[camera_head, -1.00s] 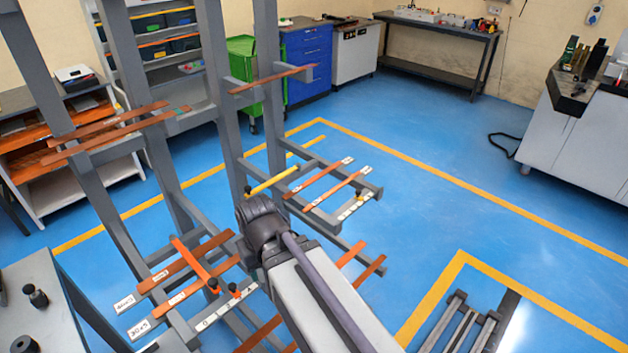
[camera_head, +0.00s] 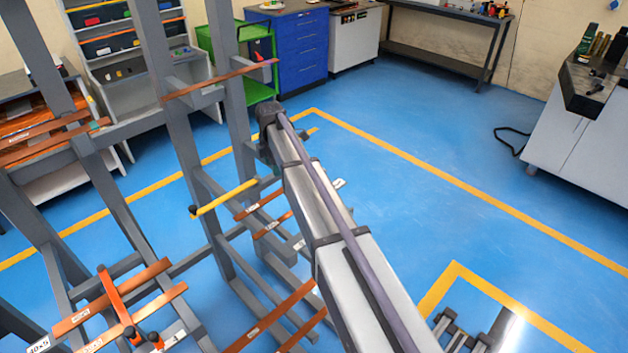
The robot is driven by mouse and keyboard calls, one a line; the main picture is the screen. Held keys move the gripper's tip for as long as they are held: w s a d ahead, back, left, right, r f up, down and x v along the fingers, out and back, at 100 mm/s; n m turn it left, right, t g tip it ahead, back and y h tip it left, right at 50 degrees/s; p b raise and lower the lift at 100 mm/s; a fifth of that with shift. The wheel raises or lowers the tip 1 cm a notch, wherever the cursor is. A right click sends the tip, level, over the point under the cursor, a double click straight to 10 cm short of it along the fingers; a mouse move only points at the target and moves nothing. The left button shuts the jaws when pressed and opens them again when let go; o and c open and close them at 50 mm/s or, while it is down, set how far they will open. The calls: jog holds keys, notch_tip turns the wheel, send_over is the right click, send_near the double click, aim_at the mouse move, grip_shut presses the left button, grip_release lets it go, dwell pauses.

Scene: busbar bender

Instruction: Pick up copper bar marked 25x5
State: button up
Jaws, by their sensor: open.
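Several copper bars lie on a grey rack. Two, a rear bar (camera_head: 148,273) and a front bar (camera_head: 165,299), sit at lower left near a plate reading 40x5 (camera_head: 38,345). Another pair, one bar (camera_head: 270,316) and its neighbour (camera_head: 305,328), lies at bottom centre, partly behind my arm. A third pair, an upper bar (camera_head: 258,205) and a lower bar (camera_head: 272,224), lies mid-rack beside my arm. Labels on the bars are too small to read, so I cannot tell which is 25x5. My gripper is not visible; my arm reaches up over the rack.
Grey rack posts (camera_head: 168,120) stand close left of my arm. A yellow bar (camera_head: 225,197) and an orange piece with black knobs (camera_head: 116,300) cross the rack arms. A higher copper bar (camera_head: 215,80) lies behind. The blue floor (camera_head: 430,180) at right is open.

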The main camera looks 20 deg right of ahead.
jog(key=n, duration=0.2)
jog(key=n+b, duration=0.1)
jog(key=b, duration=0.5)
send_over(274, 195)
notch_tip(274, 195, down, 5)
jog(key=shift+s+f, duration=0.15)
jog(key=shift+f, duration=0.25)
jog(key=shift+r, duration=0.15)
jog(key=f+b, duration=0.5)
jog(key=shift+w+f, duration=0.2)
jog(key=shift+w, duration=0.05)
jog(key=shift+r, duration=0.25)
grip_shut()
